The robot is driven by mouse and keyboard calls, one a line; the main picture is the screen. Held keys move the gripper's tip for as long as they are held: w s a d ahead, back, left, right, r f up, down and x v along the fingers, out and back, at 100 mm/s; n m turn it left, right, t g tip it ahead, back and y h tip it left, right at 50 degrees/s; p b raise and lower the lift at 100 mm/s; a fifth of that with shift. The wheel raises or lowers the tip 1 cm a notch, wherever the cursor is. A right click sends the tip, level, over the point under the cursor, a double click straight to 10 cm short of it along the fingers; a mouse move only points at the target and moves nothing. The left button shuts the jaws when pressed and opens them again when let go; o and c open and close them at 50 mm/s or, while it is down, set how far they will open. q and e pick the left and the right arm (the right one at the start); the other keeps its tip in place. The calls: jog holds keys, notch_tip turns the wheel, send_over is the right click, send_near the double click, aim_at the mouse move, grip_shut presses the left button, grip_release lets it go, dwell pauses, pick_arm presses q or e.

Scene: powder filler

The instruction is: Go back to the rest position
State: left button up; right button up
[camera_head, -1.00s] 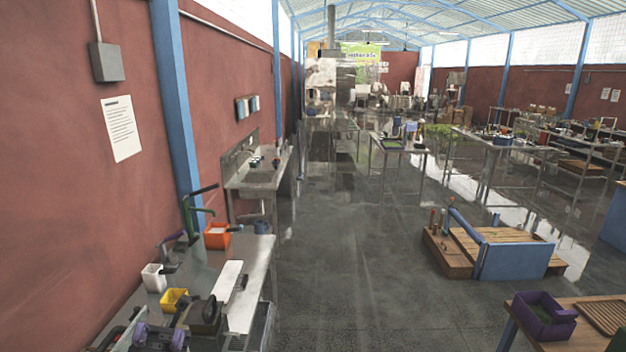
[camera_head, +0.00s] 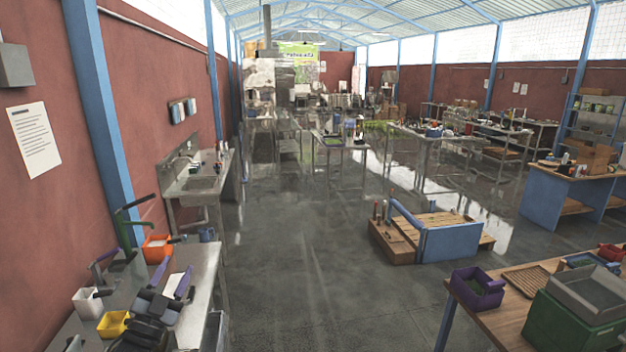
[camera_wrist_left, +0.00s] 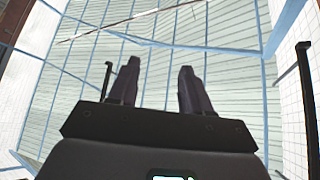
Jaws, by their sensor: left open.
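My left gripper (camera_head: 174,272) shows at the lower left of the head view, over the metal bench. Its two purple-grey fingers are apart with nothing between them. In the left wrist view the fingers (camera_wrist_left: 158,75) point up towards the roof panels and blue beams, also apart and empty. My right gripper is in neither view.
A wooden table (camera_head: 473,312) with a purple bin (camera_head: 478,288) stands at the lower right.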

pick_arm(q)
jog(key=a+f+n+g+y, duration=0.4)
jog(key=f+g, duration=0.1)
jog(key=f, duration=0.4)
jog(key=a+f+n+g+y, duration=0.3)
jog(key=a+f+g+y, duration=0.15)
jog(key=f, duration=0.35)
jog(key=s+a+f+n+g+y, duration=0.1)
jog(key=s+a+f+n+g, duration=0.15)
jog(key=s+f+g, duration=0.3)
jog(key=s+d+f+g+h+b, duration=0.1)
jog(key=s+d+f+g+b, duration=0.1)
jog(key=s+d+f+b, duration=0.4)
jog(key=s+d+f+g+b, duration=0.1)
jog(key=s+d+f+b, duration=0.1)
jog(key=s+f, duration=0.7)
jog(key=s+d+f+g+h+b, duration=0.1)
jog(key=s+d+f+g+b, duration=0.1)
jog(key=s+d+f+b, duration=0.5)
jog(key=s+d+f+h+b, duration=0.1)
jog(key=s+d+f+b, duration=0.3)
jog(key=s, duration=0.5)
jog(key=s+d+f+h+b, duration=0.15)
jog(key=s+f+b, duration=0.35)
jog(key=s, duration=0.5)
notch_tip(320, 180, up, 23)
jog(key=p, duration=2.4)
jog(key=shift+w+d+f+m+y+p, duration=0.15)
jog(key=shift+w+d+m+y+p, duration=0.1)
jog(key=shift+m+y+p, duration=0.1)
